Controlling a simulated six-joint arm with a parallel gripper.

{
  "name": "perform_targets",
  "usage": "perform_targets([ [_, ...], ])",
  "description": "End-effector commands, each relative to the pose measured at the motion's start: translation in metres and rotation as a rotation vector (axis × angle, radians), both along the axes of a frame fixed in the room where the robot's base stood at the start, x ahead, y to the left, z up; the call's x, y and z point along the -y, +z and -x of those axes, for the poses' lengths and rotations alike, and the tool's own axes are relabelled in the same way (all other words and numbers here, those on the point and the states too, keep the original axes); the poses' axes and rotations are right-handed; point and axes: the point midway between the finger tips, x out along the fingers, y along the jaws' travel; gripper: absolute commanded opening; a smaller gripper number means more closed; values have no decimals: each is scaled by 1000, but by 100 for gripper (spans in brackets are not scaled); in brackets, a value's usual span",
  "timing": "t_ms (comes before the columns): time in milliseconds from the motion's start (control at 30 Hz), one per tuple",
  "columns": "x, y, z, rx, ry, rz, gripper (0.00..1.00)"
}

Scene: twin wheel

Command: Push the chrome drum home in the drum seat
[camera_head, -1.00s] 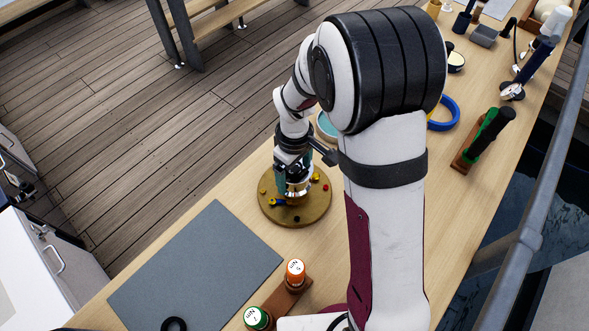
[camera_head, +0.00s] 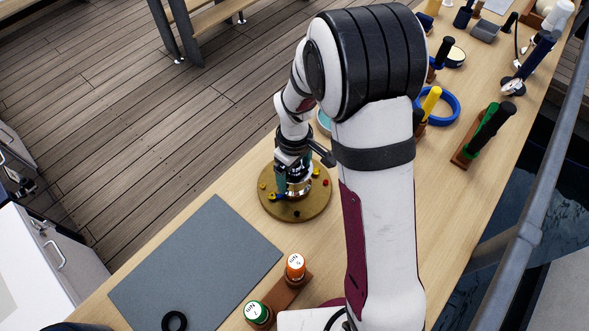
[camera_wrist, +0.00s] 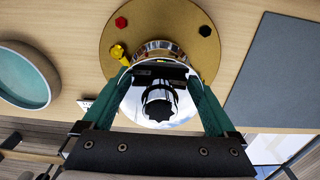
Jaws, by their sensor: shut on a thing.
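The chrome drum (camera_wrist: 182,113) is in the wrist view, a shiny cylinder with a dark notched hole facing the camera. My gripper (camera_wrist: 160,92) is shut on it, with one teal finger on each side. In the head view my gripper (camera_head: 294,167) points down over the round brass plate (camera_head: 312,207), which also shows in the wrist view (camera_wrist: 205,55). A metal collar (camera_wrist: 155,47) shows at the drum's far end, over the middle of the plate. This looks like the drum seat; how deep the drum sits is hidden.
The plate carries a yellow knob (camera_wrist: 117,52), a red knob (camera_wrist: 121,22) and a black knob (camera_wrist: 205,31). A grey mat (camera_head: 195,262) lies to the left. A teal round dish (camera_wrist: 22,77) is beside the plate.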

Motion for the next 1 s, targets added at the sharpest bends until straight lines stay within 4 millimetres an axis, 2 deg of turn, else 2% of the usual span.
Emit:
perform_targets([
  [100,0,-2,0,1,0,0,0],
  [133,0,-2,0,2,0,-1,96],
  [167,0,-2,0,2,0,-1,100],
  [400,0,-2,0,0,0,0,100],
  [533,0,11,-1,3,1,-1,100],
  [667,0,39,-1,6,0,-1,100],
  [1000,0,130,-1,6,1,-2,100],
])
